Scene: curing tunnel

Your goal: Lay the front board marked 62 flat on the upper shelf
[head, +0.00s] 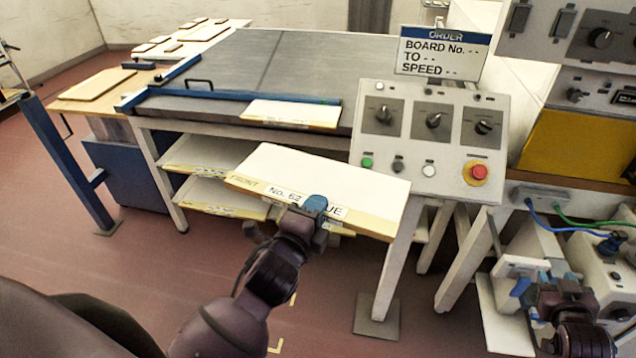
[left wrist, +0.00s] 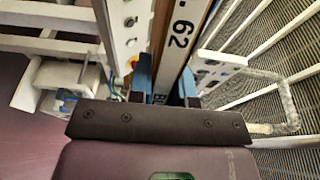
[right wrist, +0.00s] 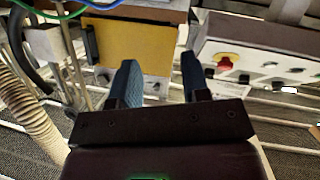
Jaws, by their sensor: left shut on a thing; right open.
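The front board marked 62 (head: 318,178) is a pale flat board with a printed front edge. My left gripper (head: 316,207) is shut on that edge, covering part of the lettering. The board is held out in front of the table, top face showing, its front edge sloping down to the right in the head view. In the left wrist view the 62 edge (left wrist: 181,38) runs between the fingers (left wrist: 163,82). The upper shelf (head: 205,152) is under the table, partly hidden by the board. My right gripper (right wrist: 155,82) is open and empty; it also shows at the head view's lower right (head: 535,290).
A lower level (head: 222,197) with a labelled front edge lies below the upper shelf. Another board (head: 290,113) lies on the grey tabletop by a blue rail (head: 235,96). The control panel (head: 430,135) and its white leg (head: 398,260) stand close to the held board's right end.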

